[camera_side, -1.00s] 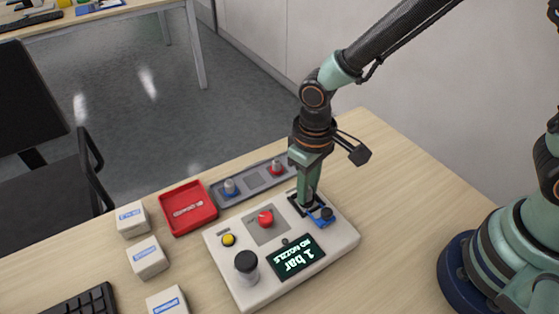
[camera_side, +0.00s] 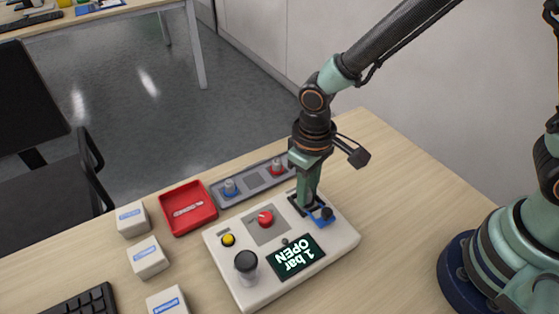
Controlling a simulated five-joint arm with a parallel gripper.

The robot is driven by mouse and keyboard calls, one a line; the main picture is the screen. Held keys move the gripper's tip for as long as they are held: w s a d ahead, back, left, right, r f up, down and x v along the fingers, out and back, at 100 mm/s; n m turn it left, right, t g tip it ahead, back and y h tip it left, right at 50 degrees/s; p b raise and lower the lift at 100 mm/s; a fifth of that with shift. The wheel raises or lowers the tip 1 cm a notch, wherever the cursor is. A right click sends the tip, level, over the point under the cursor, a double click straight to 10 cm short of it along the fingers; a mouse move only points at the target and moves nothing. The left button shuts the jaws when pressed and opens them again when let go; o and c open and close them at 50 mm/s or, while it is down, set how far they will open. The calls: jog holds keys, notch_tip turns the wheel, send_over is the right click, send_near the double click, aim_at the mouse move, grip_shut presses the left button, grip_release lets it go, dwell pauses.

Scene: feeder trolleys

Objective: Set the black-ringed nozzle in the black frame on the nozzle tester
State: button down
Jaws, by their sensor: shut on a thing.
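The nozzle tester (camera_side: 335,243) is a white box on the wooden desk. Its black frame (camera_side: 294,203) is at the back right of its top, with a blue clamp piece and black knob (camera_side: 325,214) beside it. My gripper (camera_side: 306,203) points straight down into the frame and is shut. The black-ringed nozzle is hidden between the jaws, so I cannot see how it sits in the frame. The tester's display (camera_side: 296,257) reads "1 bar OPEN".
A grey rack (camera_side: 252,182) behind the tester holds a blue-ringed nozzle (camera_side: 230,187) and a red-ringed nozzle (camera_side: 277,167). A red tray (camera_side: 187,208) and several white boxes (camera_side: 148,258) stand at the left. The tester carries a red knob (camera_side: 265,219), yellow button (camera_side: 228,240) and black-capped cylinder (camera_side: 246,264).

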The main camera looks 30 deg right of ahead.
jog(key=c, duration=0.6)
grip_release()
notch_tip(320, 180, up, 12)
dwell(0.4)
